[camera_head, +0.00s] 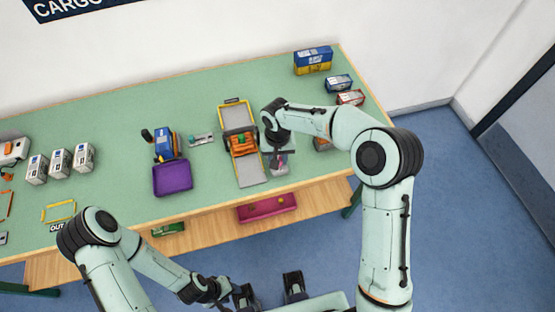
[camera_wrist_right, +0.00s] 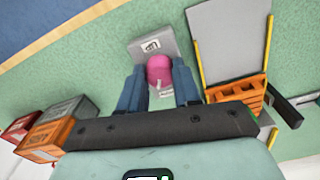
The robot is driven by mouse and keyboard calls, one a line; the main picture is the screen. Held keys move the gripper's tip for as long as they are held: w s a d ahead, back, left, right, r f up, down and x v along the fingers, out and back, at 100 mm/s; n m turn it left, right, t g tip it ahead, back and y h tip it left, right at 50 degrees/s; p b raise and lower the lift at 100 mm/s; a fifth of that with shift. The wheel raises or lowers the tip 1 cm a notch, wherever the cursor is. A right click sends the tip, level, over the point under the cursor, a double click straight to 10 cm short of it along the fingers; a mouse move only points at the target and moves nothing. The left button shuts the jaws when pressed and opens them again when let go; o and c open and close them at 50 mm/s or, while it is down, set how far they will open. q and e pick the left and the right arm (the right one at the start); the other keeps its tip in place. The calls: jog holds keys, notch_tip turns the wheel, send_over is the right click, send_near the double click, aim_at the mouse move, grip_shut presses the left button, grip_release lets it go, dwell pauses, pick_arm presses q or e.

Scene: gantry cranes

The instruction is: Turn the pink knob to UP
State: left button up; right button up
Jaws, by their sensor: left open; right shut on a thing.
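The pink knob (camera_wrist_right: 158,69) sits on a small grey panel (camera_wrist_right: 148,47) with a white label in the right wrist view. My right gripper (camera_wrist_right: 159,82) is shut on the knob, one finger on each side. Its markings on the panel are partly hidden, and I cannot read where the knob points. In the head view the grey panel (camera_head: 279,170) stands on the green table, mostly under my right gripper (camera_head: 279,153). My left gripper (camera_head: 269,289) is open and empty, low in front of the table.
A grey lane with yellow edges and an orange crane (camera_head: 243,142) lies left of the panel. Further left are a purple bin (camera_head: 172,178) and white boxes (camera_head: 60,161). Coloured containers (camera_head: 313,61) stand at the right.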

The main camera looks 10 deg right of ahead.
jog(key=m+b, duration=0.1)
jog(key=m, duration=0.2)
jog(key=shift+m, duration=0.4)
jog(key=m+b, duration=0.1)
jog(key=m, duration=0.8)
jog(key=shift+r, duration=0.1)
jog(key=m+p, duration=0.1)
jog(key=m, duration=0.2)
jog(key=shift+m, duration=0.3)
jog(key=m+p, duration=0.1)
jog(key=m, duration=0.2)
jog(key=shift+m+p, duration=0.3)
jog(key=shift+p, duration=0.05)
jog(key=m+p, duration=0.2)
jog(key=m, duration=0.1)
jog(key=shift+r+m, duration=0.1)
jog(key=shift+m, duration=0.2)
jog(key=m+p, duration=0.2)
jog(key=m, duration=0.1)
jog(key=shift+w+m, duration=0.1)
jog(key=shift+m, duration=0.2)
pick_arm(q)
jog(key=w+r+p, duration=0.2)
jog(key=w+r, duration=0.3)
jog(key=r, duration=0.3)
jog(key=shift+t, duration=0.3)
pick_arm(e)
jog(key=shift+m, duration=1.6)
